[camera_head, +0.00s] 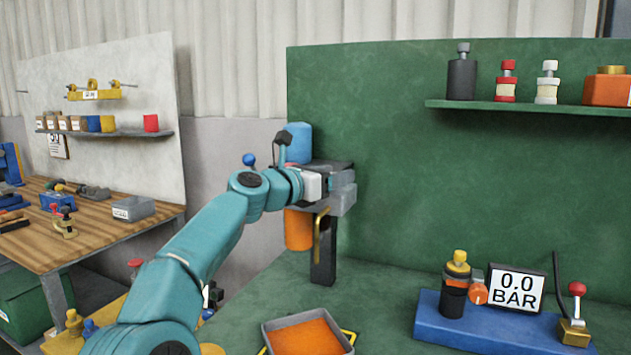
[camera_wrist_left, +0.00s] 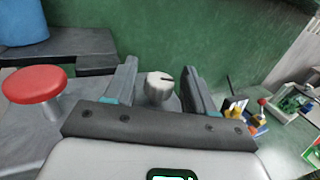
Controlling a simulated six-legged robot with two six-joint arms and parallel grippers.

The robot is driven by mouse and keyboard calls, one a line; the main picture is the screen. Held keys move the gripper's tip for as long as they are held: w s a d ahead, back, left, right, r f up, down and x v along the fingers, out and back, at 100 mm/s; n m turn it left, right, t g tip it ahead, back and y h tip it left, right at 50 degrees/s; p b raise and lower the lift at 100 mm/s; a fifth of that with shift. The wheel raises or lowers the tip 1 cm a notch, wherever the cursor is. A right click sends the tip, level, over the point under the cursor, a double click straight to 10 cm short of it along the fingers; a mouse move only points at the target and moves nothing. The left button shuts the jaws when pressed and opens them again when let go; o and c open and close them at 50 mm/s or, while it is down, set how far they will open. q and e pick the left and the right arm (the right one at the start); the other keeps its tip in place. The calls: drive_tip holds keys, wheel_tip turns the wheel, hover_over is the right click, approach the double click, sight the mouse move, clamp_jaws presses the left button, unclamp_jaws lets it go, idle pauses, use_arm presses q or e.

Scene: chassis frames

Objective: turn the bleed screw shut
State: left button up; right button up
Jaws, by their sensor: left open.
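A small pale grey knob (camera_wrist_left: 158,87) with a dark line on its top, which looks like the bleed screw, shows in the left wrist view. My left gripper (camera_wrist_left: 162,76) is open, with one finger on each side of the knob. I cannot tell whether either finger touches it. In the head view my left gripper (camera_head: 338,180) is at the grey block of a stand-mounted unit, and the knob is hidden there. The unit has a blue cylinder (camera_head: 299,142) on top and an orange cylinder (camera_head: 298,229) below. My right gripper is not in view.
A red round knob (camera_wrist_left: 34,85) stands left of my gripper in the wrist view. An orange-floored tray (camera_head: 305,335) is on the bench below. A gauge reading 0.0 BAR (camera_head: 516,289) stands on a blue base (camera_head: 480,328) at right. A shelf (camera_head: 530,107) holds bottles.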

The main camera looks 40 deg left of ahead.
use_arm(q)
drive_tip(key=s+a+b, duration=0.2)
drive_tip(key=s+b, duration=0.1)
drive_tip(key=s, duration=1.2)
drive_tip(key=shift+s+a, duration=0.35)
